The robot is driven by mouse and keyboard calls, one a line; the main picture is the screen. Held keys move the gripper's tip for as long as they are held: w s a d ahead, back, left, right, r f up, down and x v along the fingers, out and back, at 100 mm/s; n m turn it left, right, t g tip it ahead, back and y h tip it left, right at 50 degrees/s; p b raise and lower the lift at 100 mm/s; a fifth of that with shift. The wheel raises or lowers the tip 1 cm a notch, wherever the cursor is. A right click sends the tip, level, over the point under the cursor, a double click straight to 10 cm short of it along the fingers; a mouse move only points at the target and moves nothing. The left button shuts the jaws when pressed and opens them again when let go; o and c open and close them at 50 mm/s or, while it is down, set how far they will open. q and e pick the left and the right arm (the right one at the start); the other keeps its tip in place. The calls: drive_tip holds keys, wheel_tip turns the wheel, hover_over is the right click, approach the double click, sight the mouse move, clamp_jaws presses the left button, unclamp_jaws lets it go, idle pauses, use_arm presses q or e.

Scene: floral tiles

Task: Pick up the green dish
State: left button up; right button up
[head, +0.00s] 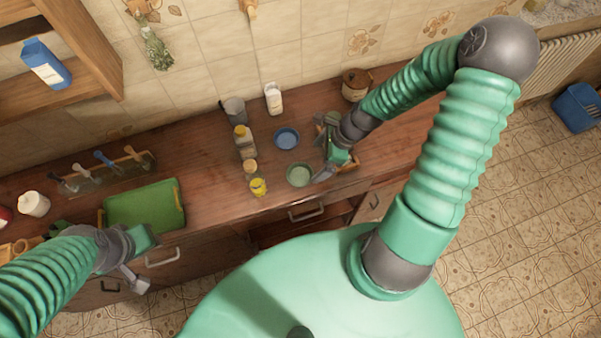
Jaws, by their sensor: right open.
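The green dish (299,175) is a small round bowl on the wooden counter, near its front edge. My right gripper (322,160) is open at the right side of the green dish, with its fingers close to the rim; I cannot tell whether they touch it. My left gripper (144,260) hangs at the lower left, near the counter's front edge and below the green tray. It is far from the dish, and its jaw state is not clear.
A blue bowl (286,138) stands just behind the green dish. A yellow cup (258,187), a bottle (243,136), a grey cup (233,109) and a white bottle (272,98) stand nearby. A green tray (145,207) lies left. A brown pot (355,84) stands at the back.

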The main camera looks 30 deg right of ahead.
approach(299, 176)
drive_tip(key=shift+w+a+f, duration=0.3)
drive_tip(key=shift+w+f, duration=0.55)
drive_tip(key=shift+f, duration=0.15)
drive_tip(key=a+f, duration=0.2)
drive_tip(key=f, duration=0.1)
drive_tip(key=shift+s+a+f+p, duration=0.1)
drive_tip(key=shift+s+f+p, duration=0.1)
drive_tip(key=shift+p, duration=0.1)
drive_tip(key=shift+f, duration=0.35)
drive_tip(key=shift+w+d+f, duration=0.15)
drive_tip(key=shift+d+f, duration=0.1)
drive_tip(key=shift+d, duration=0.25)
drive_tip(key=shift+c, duration=1.2)
drive_tip(key=shift+a, duration=0.25)
drive_tip(key=c, duration=0.7)
drive_tip(key=shift+r, duration=0.1)
drive_tip(key=c, duration=0.5)
use_arm(q)
drive_tip(key=shift+w+a, duration=0.55)
drive_tip(key=shift+a, duration=0.1)
use_arm(e)
drive_tip(key=shift+c, duration=0.3)
use_arm(q)
drive_tip(key=shift+d, duration=0.15)
use_arm(e)
drive_tip(key=shift+d+r, duration=0.1)
drive_tip(key=shift+d, duration=0.05)
